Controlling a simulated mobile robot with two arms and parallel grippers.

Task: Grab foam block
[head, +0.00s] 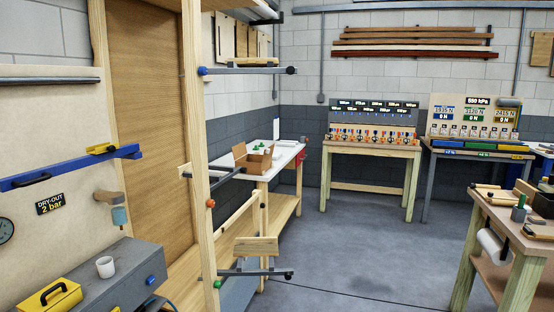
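I cannot make out a foam block for certain in the head view. An open cardboard box (254,158) stands on a white-topped bench (285,152) at the back left of the middle. What lies inside the box is too small to tell. Neither of my grippers shows in the head view.
A wooden post (196,150) with protruding bars stands left of centre. A workbench (512,232) stands at right. The grey floor (370,255) between is clear.

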